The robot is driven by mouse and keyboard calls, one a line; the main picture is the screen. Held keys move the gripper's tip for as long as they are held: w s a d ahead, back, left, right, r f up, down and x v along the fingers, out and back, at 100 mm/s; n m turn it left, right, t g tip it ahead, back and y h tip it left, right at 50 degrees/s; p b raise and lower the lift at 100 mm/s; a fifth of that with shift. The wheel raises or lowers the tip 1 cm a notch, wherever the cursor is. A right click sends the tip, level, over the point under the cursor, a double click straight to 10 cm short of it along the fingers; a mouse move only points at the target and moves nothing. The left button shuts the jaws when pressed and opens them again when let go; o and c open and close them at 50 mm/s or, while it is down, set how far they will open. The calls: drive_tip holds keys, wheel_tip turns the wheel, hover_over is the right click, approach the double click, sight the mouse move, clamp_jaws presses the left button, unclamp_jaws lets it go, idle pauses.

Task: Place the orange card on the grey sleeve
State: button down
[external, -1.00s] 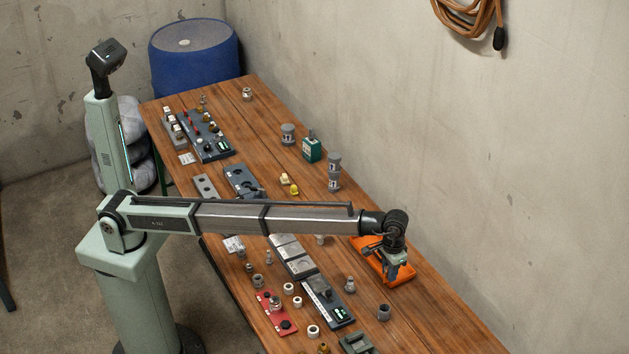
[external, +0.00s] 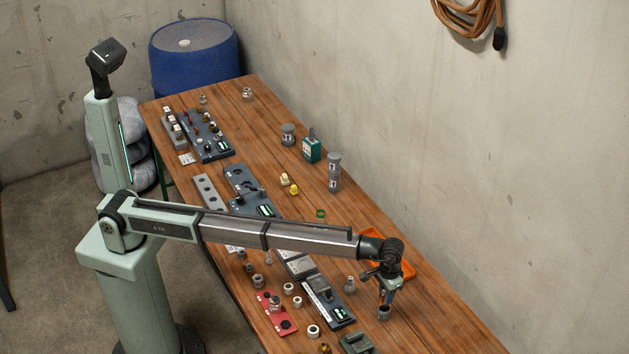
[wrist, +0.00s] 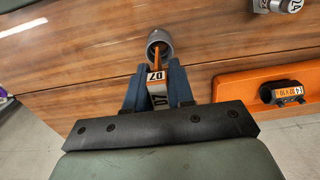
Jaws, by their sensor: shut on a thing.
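My gripper (external: 386,290) points down near the front right part of the bench. In the wrist view my gripper (wrist: 157,82) is shut on the orange card (wrist: 156,58), a narrow piece with a light "07" label between the fingers. The grey sleeve (wrist: 164,39) is a short hollow cylinder standing open end up, just beyond the fingertips. The card's orange tip overlaps its opening in this view; whether they touch, I cannot tell. In the external view the sleeve (external: 383,313) is directly below my gripper, and the card is too small to make out.
An orange tray (wrist: 222,84) lies to the right in the wrist view, holding a dark part with an orange label (wrist: 287,93). Left of the sleeve in the external view are a grey fitting (external: 350,284), a dark panel (external: 327,302) and a red plate (external: 275,314).

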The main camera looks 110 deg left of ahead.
drive_tip(key=shift+f, duration=1.05)
drive_tip(key=c, duration=1)
unclamp_jaws()
wheel_tip(320, 180, up, 12)
drive_tip(key=shift+r, duration=0.1)
drive_tip(key=shift+d, duration=0.15)
